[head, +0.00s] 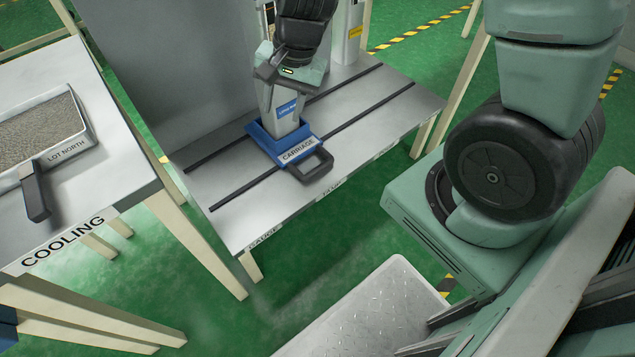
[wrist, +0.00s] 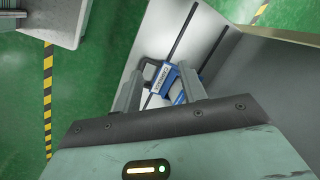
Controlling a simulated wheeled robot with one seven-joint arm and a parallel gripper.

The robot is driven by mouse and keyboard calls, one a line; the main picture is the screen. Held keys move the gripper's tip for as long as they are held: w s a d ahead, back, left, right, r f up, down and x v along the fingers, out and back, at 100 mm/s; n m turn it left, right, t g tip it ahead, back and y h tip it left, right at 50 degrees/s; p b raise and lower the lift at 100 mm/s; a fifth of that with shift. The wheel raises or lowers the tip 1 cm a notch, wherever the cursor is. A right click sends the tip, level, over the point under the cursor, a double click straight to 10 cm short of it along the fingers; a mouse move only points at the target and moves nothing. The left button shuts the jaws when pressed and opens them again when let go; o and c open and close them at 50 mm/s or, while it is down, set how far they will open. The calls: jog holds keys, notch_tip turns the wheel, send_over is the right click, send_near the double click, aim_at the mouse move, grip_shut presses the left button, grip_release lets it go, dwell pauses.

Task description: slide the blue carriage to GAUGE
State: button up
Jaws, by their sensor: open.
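The blue carriage (head: 267,141) sits on two dark rails on a grey table, with a white CARRIAGE label and a black loop handle (head: 312,167) toward the table's front edge. A pale upright body with a blue label (head: 289,108) rises from it. The GAUGE label (head: 264,240) is at the left end of the front edge; the carriage is to its right, about mid-rail. My gripper (head: 283,68) hangs above the carriage; its fingertips are hard to make out there. In the wrist view my gripper (wrist: 161,78) is open, with the carriage (wrist: 166,77) showing beyond and between the fingers, apparently unheld.
More labels run along the front edge, one (head: 331,188) near the carriage. A grey panel (head: 175,60) stands behind the table. The COOLING table (head: 110,165) at left holds a LOT NORTH tray (head: 87,140). The rails (head: 235,197) look clear on both sides of the carriage.

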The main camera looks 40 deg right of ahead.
aim_at(317, 168)
jog(key=w+d+f+m+h+b, duration=0.25)
jog(key=d+f+m+b, duration=0.75)
jog(key=f, duration=0.9)
jog(key=w+d+f+b, duration=0.1)
jog(key=f+b, duration=0.2)
jog(key=f, duration=0.2)
jog(key=w+d+f+n+b, duration=0.1)
jog(key=f+b, duration=0.2)
jog(key=f, duration=0.3)
jog(key=w+d+f+n+b, duration=0.1)
jog(key=f+b, duration=0.3)
jog(key=f, duration=0.2)
jog(key=shift+w+t+y, duration=0.25)
jog(key=shift+w+t, duration=0.05)
jog(key=shift+r, duration=0.1)
grip_shut()
